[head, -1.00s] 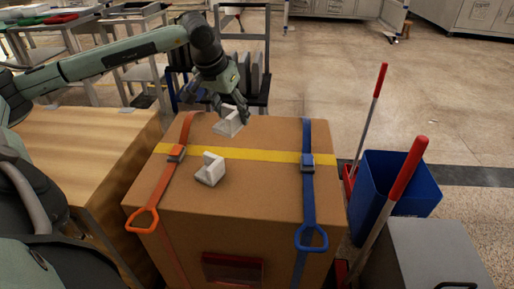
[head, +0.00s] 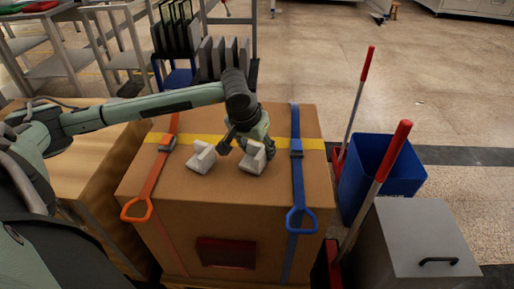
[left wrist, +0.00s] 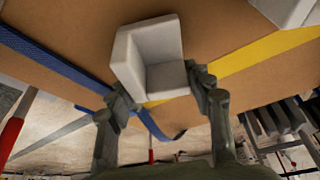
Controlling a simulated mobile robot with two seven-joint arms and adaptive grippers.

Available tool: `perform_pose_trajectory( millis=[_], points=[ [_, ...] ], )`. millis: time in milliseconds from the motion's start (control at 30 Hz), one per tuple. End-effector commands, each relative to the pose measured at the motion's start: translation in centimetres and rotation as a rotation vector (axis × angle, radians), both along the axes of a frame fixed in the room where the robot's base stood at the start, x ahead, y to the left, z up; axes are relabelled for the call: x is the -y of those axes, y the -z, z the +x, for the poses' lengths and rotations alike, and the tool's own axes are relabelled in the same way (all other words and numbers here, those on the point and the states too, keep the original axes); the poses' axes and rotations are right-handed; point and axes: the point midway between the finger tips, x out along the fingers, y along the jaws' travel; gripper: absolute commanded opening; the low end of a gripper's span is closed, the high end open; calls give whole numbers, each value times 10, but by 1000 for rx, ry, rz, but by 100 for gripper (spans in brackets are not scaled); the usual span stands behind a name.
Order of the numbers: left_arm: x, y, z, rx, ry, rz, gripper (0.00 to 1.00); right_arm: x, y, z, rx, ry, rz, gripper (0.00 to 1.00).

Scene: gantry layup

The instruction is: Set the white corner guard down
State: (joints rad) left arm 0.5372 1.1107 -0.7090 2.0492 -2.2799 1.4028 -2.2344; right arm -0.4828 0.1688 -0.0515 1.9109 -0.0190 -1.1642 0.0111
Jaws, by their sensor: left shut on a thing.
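My left gripper (head: 245,147) is shut on a white corner guard (head: 252,160) over the top of the large brown box (head: 225,188), between the orange strap (head: 156,172) and the blue strap (head: 297,178). In the left wrist view the guard (left wrist: 150,52) sits between the two fingertips (left wrist: 158,88), its angled walls showing. I cannot tell whether it touches the box top. A second white corner guard (head: 200,158) rests on the box just left of the held one; part of it shows in the left wrist view (left wrist: 288,10). My right gripper is not in view.
A yellow band (head: 312,143) crosses the box top. A blue bin (head: 385,170), red-handled tools (head: 395,150) and a grey lidded container (head: 415,235) stand at the right. A wooden table (head: 85,185) is at the left. The front of the box top is clear.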

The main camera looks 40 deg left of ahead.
Motion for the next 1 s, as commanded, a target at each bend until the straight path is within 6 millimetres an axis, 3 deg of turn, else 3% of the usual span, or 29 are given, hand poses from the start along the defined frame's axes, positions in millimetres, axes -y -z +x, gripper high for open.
perform_pose_trajectory(
  millis=[167,433,467,600,1000],
  points=[
    [0,5,0,2,1,2,36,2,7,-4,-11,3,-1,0],
    [-1,7,0,2,0,1,36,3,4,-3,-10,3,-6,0],
    [-1,6,0,2,0,1,55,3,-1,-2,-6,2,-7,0],
    [-1,6,0,2,0,1,72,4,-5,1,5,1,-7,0],
    [-1,2,0,2,0,0,72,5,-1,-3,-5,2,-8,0]
  ],
)
